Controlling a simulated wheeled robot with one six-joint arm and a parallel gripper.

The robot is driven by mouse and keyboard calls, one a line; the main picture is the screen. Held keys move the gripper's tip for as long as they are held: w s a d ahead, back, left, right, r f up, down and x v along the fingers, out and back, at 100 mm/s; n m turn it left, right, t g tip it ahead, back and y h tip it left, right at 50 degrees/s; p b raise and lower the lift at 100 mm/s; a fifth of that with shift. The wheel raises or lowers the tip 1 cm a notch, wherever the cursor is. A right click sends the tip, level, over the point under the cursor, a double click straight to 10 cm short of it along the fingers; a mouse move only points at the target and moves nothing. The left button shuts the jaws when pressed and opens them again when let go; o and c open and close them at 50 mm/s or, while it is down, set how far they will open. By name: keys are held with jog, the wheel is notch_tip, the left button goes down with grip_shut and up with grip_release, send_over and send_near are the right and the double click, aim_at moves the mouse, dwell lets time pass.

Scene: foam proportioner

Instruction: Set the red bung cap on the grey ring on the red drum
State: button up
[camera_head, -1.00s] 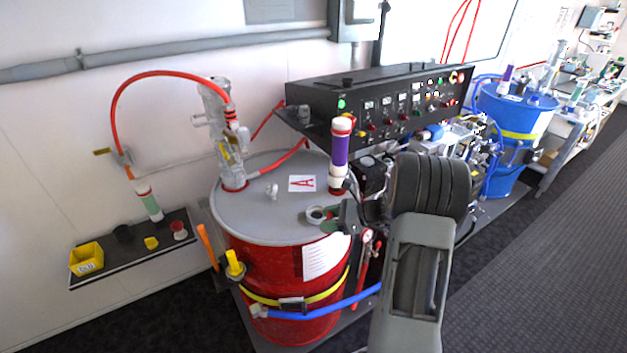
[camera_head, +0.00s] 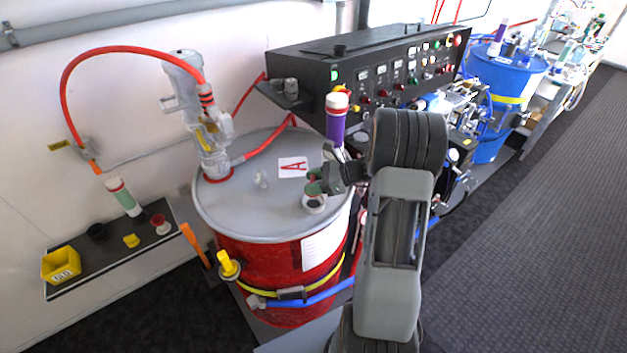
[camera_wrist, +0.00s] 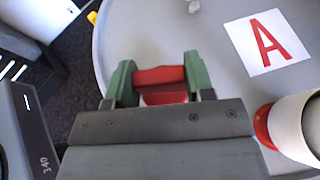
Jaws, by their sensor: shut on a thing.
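The red bung cap (camera_wrist: 160,78) is held between the green fingertips of my gripper in the wrist view. In the head view my gripper (camera_head: 316,183) is at the grey ring (camera_head: 314,205), near the right part of the lid of the red drum (camera_head: 262,262). The fingers cover the ring's far side, and the cap is hardly visible there. I cannot tell whether the cap touches the ring. The ring is hidden in the wrist view. The drum's grey lid also shows in the wrist view (camera_wrist: 200,55).
A purple-banded tube (camera_head: 337,118) stands close behind my gripper, and a pump (camera_head: 200,120) with a red hose rises at the lid's left. An "A" card (camera_head: 293,167) lies on the lid. A black control box (camera_head: 370,70) stands behind. A shelf (camera_head: 110,255) is at left.

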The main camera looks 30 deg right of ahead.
jog(key=shift+f+b, duration=1.4)
jog(key=shift+f, duration=0.75)
jog(key=shift+f+b, duration=0.4)
jog(key=shift+f, duration=0.2)
jog(key=o, duration=0.6)
jog(key=shift+r, duration=0.1)
jog(key=shift+s+d, duration=0.1)
jog(key=shift+d, duration=0.05)
jog(key=shift+p+v, duration=2)
jog(key=shift+v, duration=3.1)
jog(key=shift+s+d+r, duration=0.15)
jog(key=shift+d+r, duration=0.05)
